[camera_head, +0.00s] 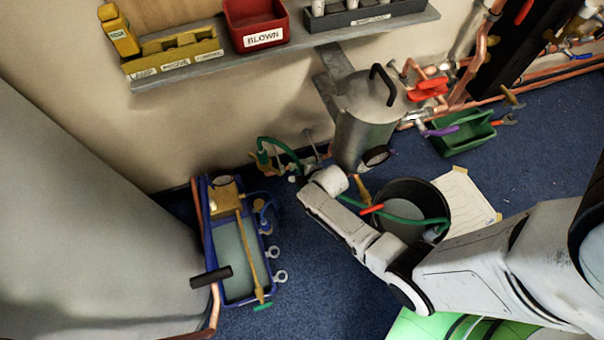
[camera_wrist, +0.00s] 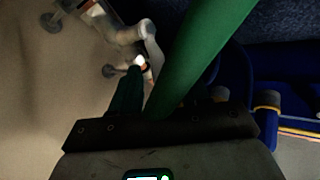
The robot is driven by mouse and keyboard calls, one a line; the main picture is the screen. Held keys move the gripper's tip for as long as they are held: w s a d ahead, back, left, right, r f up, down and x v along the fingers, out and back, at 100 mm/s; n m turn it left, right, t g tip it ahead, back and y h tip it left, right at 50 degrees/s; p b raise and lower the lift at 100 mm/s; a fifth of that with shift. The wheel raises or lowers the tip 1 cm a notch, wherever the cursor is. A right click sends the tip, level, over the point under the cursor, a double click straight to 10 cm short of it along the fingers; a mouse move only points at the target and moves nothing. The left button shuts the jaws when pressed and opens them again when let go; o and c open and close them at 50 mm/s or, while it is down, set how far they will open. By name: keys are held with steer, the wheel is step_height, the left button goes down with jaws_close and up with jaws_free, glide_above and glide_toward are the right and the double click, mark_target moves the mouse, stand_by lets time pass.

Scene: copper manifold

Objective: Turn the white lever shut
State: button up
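In the wrist view a pale, whitish fitting (camera_wrist: 128,34) with a curved arm lies beyond my gripper, against the beige wall. It may be the white lever, but blur and dim light keep me from being sure. My gripper (camera_head: 294,178) in the head view is small and dark, close to the wall fittings left of the steel tank. In the wrist view a dark green finger-like part points at the pale fitting, and a thick green bar or hose crosses close to the lens.
A green hose (camera_head: 275,141) arcs beside my gripper. A steel tank (camera_head: 362,125) stands to the right, with a black bucket (camera_head: 437,194) below it. A blue tray (camera_head: 211,272) lies to the left. A wall shelf (camera_head: 300,42) runs above.

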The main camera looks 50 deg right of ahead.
steer(key=p+v, duration=0.4)
steer(key=v, duration=0.3)
steer(key=shift+s+r, duration=0.2)
